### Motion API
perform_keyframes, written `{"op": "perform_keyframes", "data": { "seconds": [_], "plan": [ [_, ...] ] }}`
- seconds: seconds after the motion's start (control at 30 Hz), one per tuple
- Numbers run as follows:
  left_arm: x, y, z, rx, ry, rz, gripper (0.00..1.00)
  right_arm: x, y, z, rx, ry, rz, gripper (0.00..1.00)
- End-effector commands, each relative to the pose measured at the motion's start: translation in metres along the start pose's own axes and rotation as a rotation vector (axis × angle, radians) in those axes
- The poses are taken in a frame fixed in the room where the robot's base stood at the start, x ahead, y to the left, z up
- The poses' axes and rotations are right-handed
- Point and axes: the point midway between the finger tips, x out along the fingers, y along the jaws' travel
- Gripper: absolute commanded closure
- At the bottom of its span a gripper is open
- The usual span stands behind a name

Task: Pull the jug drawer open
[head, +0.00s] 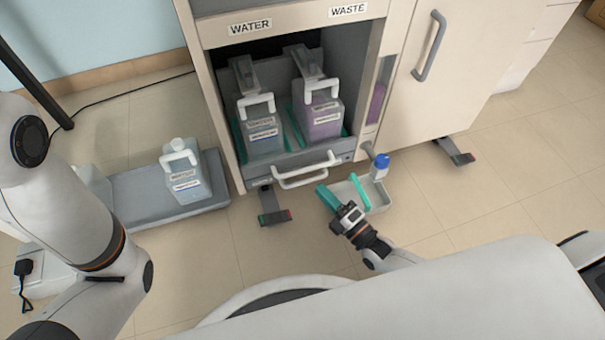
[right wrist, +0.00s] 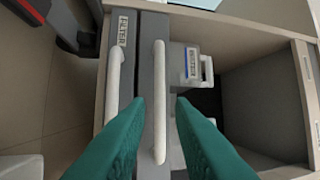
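The jug drawer (head: 290,161) is at the bottom of the cabinet, with a grey front and two jugs, one clear (head: 262,135) and one purple (head: 322,118), standing inside the bay. Its white bar handle (head: 308,168) is the upper of two; in the right wrist view the handle (right wrist: 159,75) appears between my fingertips. My right gripper (head: 344,194) has teal fingers spread apart and empty, in front of and to the right of the handle, apparently short of it. It also shows in the right wrist view (right wrist: 158,100). My left gripper is not in view; only the left arm shows.
A second white handle (right wrist: 115,68) sits by a FILTER label. A white tray (head: 378,204) and a blue-capped bottle (head: 380,167) are beside my right gripper. Another jug (head: 185,175) stands on a grey platform (head: 140,190) at left. Cabinet feet (head: 273,206) jut onto the floor.

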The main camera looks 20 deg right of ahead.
Motion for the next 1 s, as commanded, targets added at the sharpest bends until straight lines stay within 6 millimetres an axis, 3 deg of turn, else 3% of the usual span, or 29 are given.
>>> {"op": "perform_keyframes", "data": {
  "seconds": [0.2, 0.43, 0.83, 1.0],
  "plan": [
    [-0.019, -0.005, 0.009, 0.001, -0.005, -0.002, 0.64, 0.046, 0.004, 0.0, 0.001, 0.0, -0.005, 0.79],
    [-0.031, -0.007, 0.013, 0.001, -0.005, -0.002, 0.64, 0.078, 0.002, 0.0, 0.0, 0.0, -0.002, 0.79],
    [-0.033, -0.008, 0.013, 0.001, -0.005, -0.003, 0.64, 0.087, 0.0, 0.0, 0.002, 0.0, 0.001, 0.79],
    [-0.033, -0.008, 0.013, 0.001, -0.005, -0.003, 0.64, 0.087, 0.001, 0.0, 0.002, 0.0, 0.001, 1.0]
  ]
}}
